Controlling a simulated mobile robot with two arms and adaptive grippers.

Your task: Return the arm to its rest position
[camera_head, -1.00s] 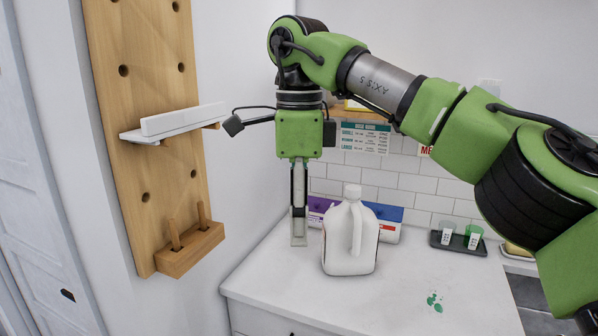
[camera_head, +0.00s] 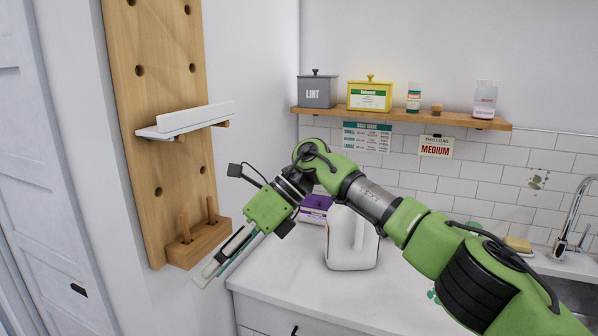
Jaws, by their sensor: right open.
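My right arm (camera_head: 460,262) comes in from the lower right, green with dark joints, and reaches across the counter. My right gripper (camera_head: 207,272) hangs at its end, tilted down to the left, in front of the wall below the pegboard. It is open, and nothing shows between its fingers. A white jug (camera_head: 347,250) stands upright on the counter, partly hidden behind the arm. My left gripper is not in view.
A wooden pegboard (camera_head: 165,120) with a white ledge (camera_head: 185,122) is on the left wall. The white counter (camera_head: 300,290) holds a purple box (camera_head: 316,205); a sink faucet (camera_head: 570,220) is at right. A wooden shelf (camera_head: 400,115) carries tins and bottles.

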